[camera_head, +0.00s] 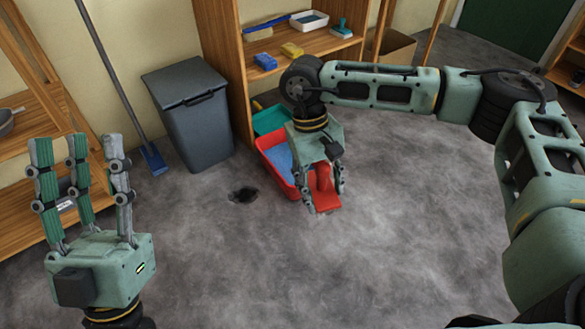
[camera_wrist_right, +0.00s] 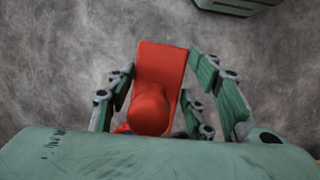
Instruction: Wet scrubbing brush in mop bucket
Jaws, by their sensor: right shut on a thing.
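The red scrubbing brush (camera_head: 326,203) is in my right gripper (camera_head: 322,192), in front of the mop bucket and to its right in the head view. In the right wrist view the brush (camera_wrist_right: 160,65) shows as a flat red block with a rounded red handle, and the gripper fingers stand on both sides of it. The mop bucket (camera_head: 273,176) has a red front part with blue water and a teal part behind. My right gripper hides some of its right side. My left gripper (camera_head: 80,155) is open and empty, fingers pointing up, at the left.
A wooden shelf (camera_head: 236,75) with brushes, sponges and a white tray (camera_head: 309,20) stands behind the bucket. A grey bin (camera_head: 192,118) and a blue broom (camera_head: 152,158) are left of it. The floor in front is clear.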

